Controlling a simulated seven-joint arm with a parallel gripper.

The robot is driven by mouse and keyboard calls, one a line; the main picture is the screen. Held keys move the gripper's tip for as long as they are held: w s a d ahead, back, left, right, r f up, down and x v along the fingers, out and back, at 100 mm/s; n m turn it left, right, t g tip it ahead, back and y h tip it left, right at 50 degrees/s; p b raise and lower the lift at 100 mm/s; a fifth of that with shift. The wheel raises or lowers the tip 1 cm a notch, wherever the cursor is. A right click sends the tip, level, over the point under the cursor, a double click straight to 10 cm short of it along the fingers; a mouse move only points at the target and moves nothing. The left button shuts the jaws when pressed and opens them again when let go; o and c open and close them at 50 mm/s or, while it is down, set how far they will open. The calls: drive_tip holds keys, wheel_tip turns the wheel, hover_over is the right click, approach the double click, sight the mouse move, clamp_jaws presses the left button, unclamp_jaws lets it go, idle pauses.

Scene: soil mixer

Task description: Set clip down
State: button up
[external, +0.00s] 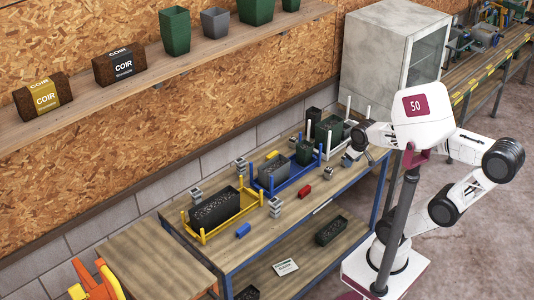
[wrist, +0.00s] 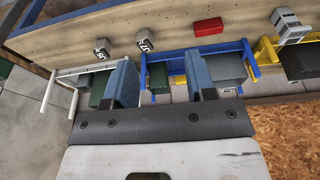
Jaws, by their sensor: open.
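A red block-like piece (external: 304,190), possibly a clip, lies on the workbench in front of the blue rack; it also shows in the wrist view (wrist: 208,27). A similar blue piece (external: 243,230) lies in front of the yellow rack. I cannot tell which one is the clip. My gripper (wrist: 160,80) is open, its two blue-grey fingers wide apart, with nothing seen held between them. It hangs over the racks, and the red piece lies apart from it, beyond the right finger. In the external view my gripper is at the right end of the bench, its fingertips hard to make out.
The yellow rack (external: 185,222), blue rack (external: 256,181) and white rack (external: 347,119) hold dark or grey containers. Small grey numbered blocks (wrist: 145,45) and a grey stack (external: 275,207) stand on the workbench (external: 262,238). A grey cabinet (external: 385,50) stands behind.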

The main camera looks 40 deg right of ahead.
drive_tip(key=shift+o, duration=0.5)
drive_tip(key=m+g+y, duration=0.3)
drive_tip(key=m+y, duration=0.2)
drive_tip(key=m, duration=1.2)
approach(305, 189)
drive_tip(key=x, duration=0.2)
drive_tip(key=shift+a+f, duration=0.1)
drive_tip(key=shift+f, duration=0.25)
drive_tip(key=shift+s, duration=0.1)
drive_tip(key=shift+x, duration=1.3)
drive_tip(key=shift+x, duration=2.6)
